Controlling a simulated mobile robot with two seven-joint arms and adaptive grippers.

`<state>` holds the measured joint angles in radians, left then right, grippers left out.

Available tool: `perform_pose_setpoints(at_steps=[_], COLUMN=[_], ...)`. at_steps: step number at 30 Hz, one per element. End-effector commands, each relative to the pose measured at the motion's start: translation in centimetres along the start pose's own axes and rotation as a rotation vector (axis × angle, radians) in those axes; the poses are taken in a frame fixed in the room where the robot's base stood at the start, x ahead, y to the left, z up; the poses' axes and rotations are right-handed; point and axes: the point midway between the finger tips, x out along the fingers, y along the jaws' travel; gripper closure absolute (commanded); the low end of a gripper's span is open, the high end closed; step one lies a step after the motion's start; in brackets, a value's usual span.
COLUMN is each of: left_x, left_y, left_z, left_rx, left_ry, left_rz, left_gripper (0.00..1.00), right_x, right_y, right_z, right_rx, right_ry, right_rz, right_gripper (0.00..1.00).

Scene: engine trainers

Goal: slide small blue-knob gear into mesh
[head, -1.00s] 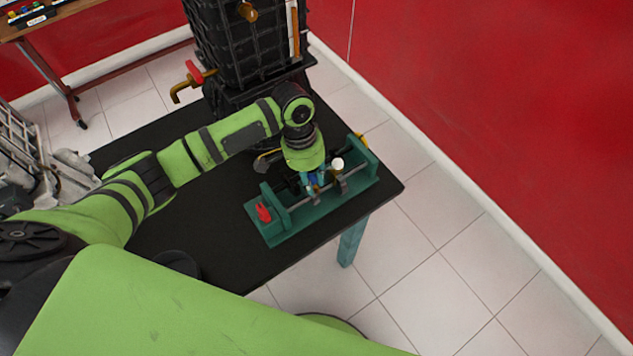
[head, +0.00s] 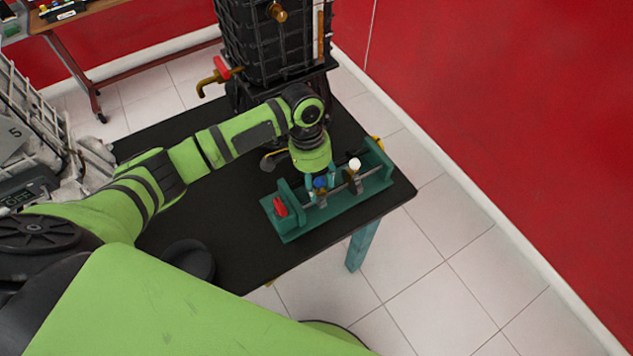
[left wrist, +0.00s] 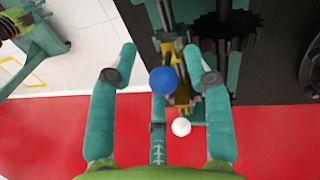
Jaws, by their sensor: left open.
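The blue knob (head: 320,183) stands on the green gear trainer (head: 290,228), between a red part (head: 280,206) at its left and a white knob (head: 354,163) at its right. My left gripper (head: 318,177) is over the blue knob. In the left wrist view, the open fingers (left wrist: 161,64) stand either side of the blue knob (left wrist: 163,80), apart from it. The white knob (left wrist: 181,127) shows just below it. A dark toothed gear (left wrist: 226,28) shows beyond the right finger. Whether the gear teeth mesh is unclear. My right gripper is out of view.
The trainer stands near the right edge of a black table (head: 235,245). A tall black crate-like unit (head: 268,55) with a brass tap (head: 210,82) is behind my arm. A red wall (head: 520,110) is at the right, with clear tiled floor before it.

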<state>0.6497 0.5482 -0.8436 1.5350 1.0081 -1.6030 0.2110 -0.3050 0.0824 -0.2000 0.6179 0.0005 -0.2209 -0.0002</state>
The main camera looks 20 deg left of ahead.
Motion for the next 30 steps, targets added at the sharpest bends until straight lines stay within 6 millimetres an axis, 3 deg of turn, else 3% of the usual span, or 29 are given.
perform_pose_setpoints(at_steps=[9, 15, 21, 30], left_x=[-6.6, -9.8, -11.1, -11.1], left_y=[-0.2, -0.2, -0.2, -0.2], left_z=[0.1, 0.2, 0.3, 0.3], left_rx=[-0.002, -0.002, -0.003, -0.003], left_ry=[0.004, 0.000, -0.003, -0.002], left_rz=[-0.002, -0.002, 0.000, 0.000], left_gripper=[0.50, 0.50, 0.50, 0.50], right_x=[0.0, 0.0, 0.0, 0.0], right_y=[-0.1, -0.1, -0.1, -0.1], right_z=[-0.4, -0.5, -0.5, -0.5], right_rx=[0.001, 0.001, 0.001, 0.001], right_ry=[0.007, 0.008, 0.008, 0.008], right_rz=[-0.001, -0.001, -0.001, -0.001], right_gripper=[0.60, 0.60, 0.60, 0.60])
